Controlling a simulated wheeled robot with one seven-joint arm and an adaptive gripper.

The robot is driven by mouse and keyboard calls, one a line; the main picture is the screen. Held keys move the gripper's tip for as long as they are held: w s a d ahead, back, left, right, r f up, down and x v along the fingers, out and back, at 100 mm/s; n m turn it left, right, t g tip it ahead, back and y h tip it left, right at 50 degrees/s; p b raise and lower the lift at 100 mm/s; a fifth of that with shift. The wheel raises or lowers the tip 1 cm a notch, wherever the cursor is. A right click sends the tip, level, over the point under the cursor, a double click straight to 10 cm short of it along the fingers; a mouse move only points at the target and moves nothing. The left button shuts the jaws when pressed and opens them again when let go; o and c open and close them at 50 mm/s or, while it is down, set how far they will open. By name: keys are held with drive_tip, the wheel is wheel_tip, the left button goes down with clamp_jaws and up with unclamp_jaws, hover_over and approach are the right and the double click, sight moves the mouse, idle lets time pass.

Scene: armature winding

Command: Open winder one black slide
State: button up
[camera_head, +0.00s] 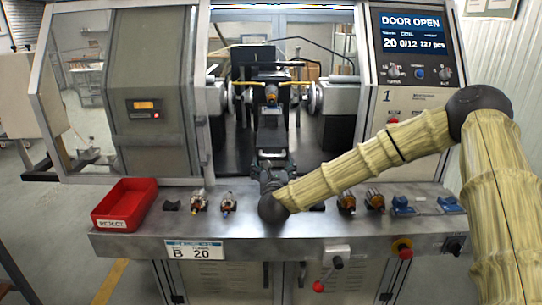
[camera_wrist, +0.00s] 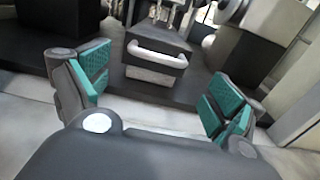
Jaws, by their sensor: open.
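Winder one is the machine marked 1, and its screen (camera_head: 411,33) reads DOOR OPEN. Inside its opening, a black slide (camera_head: 270,132) stands in the middle, below a copper-coloured part (camera_head: 271,93). In the wrist view a black block, which looks like the slide (camera_wrist: 157,70), has a pale bar handle (camera_wrist: 157,54) across its front. My gripper (camera_wrist: 160,92) is open, with its teal-padded fingers spread to either side of the block's front. The handle lies ahead of the fingertips, and nothing is between the pads. In the head view my gripper (camera_head: 271,158) is at the opening's front edge, partly hidden by my wrist.
A steel shelf (camera_head: 150,240) runs along the front. It holds a red REJECT bin (camera_head: 124,205), several armatures (camera_head: 346,202) and blue holders (camera_head: 402,206). The door panel (camera_head: 152,100) stands left of the opening, and the control panel is on the right.

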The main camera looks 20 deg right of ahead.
sight(273, 156)
drive_tip(key=p+x, duration=0.2)
drive_tip(key=x, duration=0.5)
drive_tip(key=shift+w+f, duration=0.1)
drive_tip(key=shift+w, duration=0.1)
drive_tip(key=shift+c, duration=0.2)
